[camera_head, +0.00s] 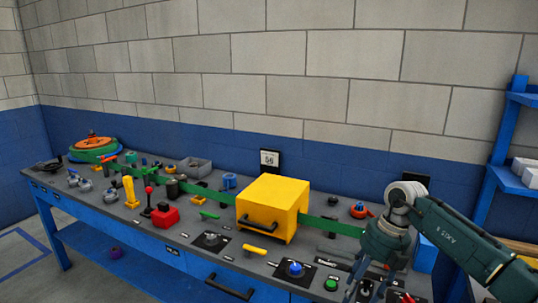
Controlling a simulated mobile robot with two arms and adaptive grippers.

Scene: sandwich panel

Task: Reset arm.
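My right arm comes in from the right edge, and its gripper (371,290) points down over the right front part of the workbench (190,232). Its fingers look spread, with nothing visible between them; the tips are near the bottom of the picture. The gripper hides part of the bench top and some small parts behind it. My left arm and gripper are not in view. A yellow box (273,203) with a black handle stands on the bench to the left of the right gripper.
A blue button (295,268) and a green button (331,284) lie left of the gripper. A red joystick box (165,216), a yellow lever (130,190) and several small parts fill the left side. A blue shelf (500,150) stands at right. A block wall closes the back.

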